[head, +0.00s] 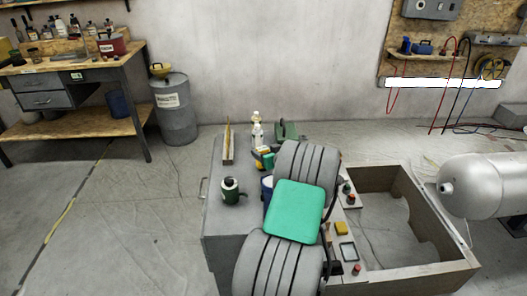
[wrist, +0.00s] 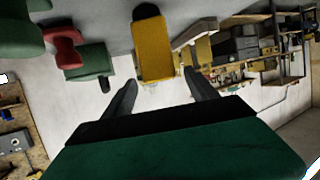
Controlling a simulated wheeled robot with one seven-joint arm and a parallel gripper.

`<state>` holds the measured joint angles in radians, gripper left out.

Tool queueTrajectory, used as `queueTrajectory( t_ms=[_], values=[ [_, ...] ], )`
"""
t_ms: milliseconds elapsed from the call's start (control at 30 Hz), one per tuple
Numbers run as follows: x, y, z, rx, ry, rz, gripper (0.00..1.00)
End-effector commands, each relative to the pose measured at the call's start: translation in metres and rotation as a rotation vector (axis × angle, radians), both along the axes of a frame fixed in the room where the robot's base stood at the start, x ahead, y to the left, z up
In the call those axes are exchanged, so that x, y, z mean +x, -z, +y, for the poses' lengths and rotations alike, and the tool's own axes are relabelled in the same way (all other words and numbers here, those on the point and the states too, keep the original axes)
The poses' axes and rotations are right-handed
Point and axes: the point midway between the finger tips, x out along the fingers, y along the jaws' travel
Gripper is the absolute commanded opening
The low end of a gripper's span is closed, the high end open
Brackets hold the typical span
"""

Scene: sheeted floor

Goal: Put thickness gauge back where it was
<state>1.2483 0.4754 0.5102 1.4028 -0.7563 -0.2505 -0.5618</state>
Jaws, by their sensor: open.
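My gripper (wrist: 160,78) is open in the wrist view, its two dark fingers apart with nothing between the tips. That view looks upside down, with the grey worktop at the top. A yellow object (wrist: 153,48) with a dark end stands just beyond the fingertips, roughly centred between them. It may be the thickness gauge, but I cannot be sure.
Red (wrist: 66,47) and green (wrist: 88,62) items sit left in the wrist view. A wooden frame (head: 440,268) and grey tank (head: 485,185) stand right.

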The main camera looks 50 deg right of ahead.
Motion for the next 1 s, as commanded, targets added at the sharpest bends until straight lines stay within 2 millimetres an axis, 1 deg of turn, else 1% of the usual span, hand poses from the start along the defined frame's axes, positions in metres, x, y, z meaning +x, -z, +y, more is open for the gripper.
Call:
queueTrajectory(
  t_ms=[33,200,300,400,567,1000],
  values=[
    [-0.012,-0.005,0.004,-0.002,0.005,0.000,0.67],
    [-0.051,-0.020,0.023,-0.001,0.006,0.000,0.67],
    [-0.069,-0.028,0.033,-0.002,0.005,0.001,0.67],
    [-0.081,-0.033,0.039,-0.001,0.003,0.000,0.67],
    [-0.087,-0.035,0.044,0.000,-0.001,0.000,0.67],
    [-0.088,-0.035,0.042,-0.001,0.003,0.000,0.67]
  ],
)
